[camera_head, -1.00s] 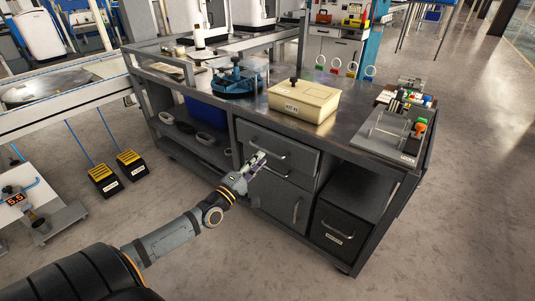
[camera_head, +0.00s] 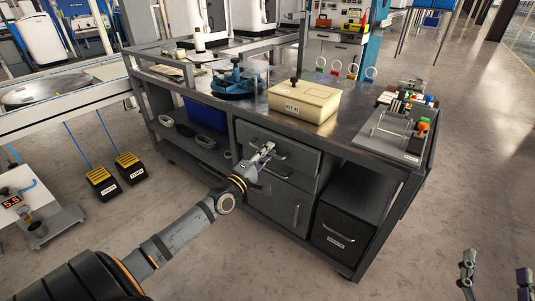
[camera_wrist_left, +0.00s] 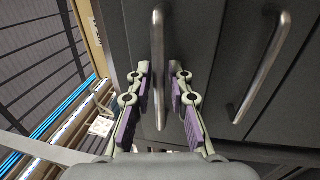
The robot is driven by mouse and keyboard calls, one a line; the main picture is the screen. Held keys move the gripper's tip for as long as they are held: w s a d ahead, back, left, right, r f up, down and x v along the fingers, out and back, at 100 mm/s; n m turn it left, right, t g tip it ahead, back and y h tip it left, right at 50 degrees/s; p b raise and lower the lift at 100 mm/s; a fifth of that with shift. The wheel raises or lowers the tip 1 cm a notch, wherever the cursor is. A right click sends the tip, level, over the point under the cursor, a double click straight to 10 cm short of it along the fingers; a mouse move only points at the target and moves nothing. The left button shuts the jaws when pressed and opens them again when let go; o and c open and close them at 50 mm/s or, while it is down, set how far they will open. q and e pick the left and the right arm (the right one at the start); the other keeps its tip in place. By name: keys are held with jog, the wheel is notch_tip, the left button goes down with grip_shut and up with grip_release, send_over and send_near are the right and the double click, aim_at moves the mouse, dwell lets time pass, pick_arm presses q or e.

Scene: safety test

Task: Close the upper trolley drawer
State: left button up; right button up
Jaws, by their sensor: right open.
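The upper trolley drawer (camera_head: 302,164) is grey with a bar handle (camera_head: 281,154) and appears to stand slightly out from the trolley front. My left gripper (camera_head: 266,152) is at this drawer front. In the left wrist view, my left gripper (camera_wrist_left: 160,72) has its two purple-padded fingers apart, on either side of a metal bar handle (camera_wrist_left: 158,40). Small gaps show between pads and bar, so it does not look gripped. Contact at the fingertips cannot be told. My right gripper (camera_head: 497,276) is open and empty at the lower right, away from the trolley.
Below the drawer is a grey cupboard door (camera_head: 270,198), with a black lower drawer (camera_head: 340,222) to its right. A cream box (camera_head: 303,101), a blue round fixture (camera_head: 233,86) and a grey plate fixture (camera_head: 388,130) stand on the trolley top. Floor in front is clear.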

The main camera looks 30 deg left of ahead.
pick_arm(q)
grip_shut()
dwell(0.6)
